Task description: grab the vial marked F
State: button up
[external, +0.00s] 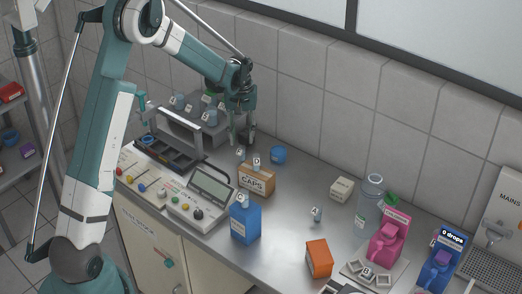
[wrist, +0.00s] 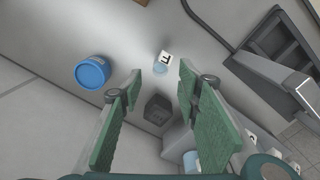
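A small vial (wrist: 163,62) stands on the steel bench in the wrist view, with a white label whose dark mark looks like a turned F. It appears to be the vial (external: 240,153) just below my gripper in the external view, where its letter is too small to read. My gripper (external: 241,141) points down beside the stepped grey rack. In the wrist view my gripper's green fingers (wrist: 160,80) are spread apart with nothing held between them. The vial shows beyond the fingertips, roughly in line with the gap, and looks apart from both fingers.
A blue round jar (external: 278,155) stands close by; it also shows in the wrist view (wrist: 93,72). The grey rack (external: 183,128) holds several vials. A CAPS box (external: 256,180), a blue bottle (external: 245,222) and a dark tray (wrist: 265,38) are near. The wall is close behind.

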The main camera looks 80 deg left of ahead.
aim_at(242, 147)
jog(key=shift+f, duration=0.65)
jog(key=shift+f, duration=0.1)
jog(key=shift+d+f, duration=0.1)
jog(key=shift+f, duration=2.4)
jog(key=c, duration=0.9)
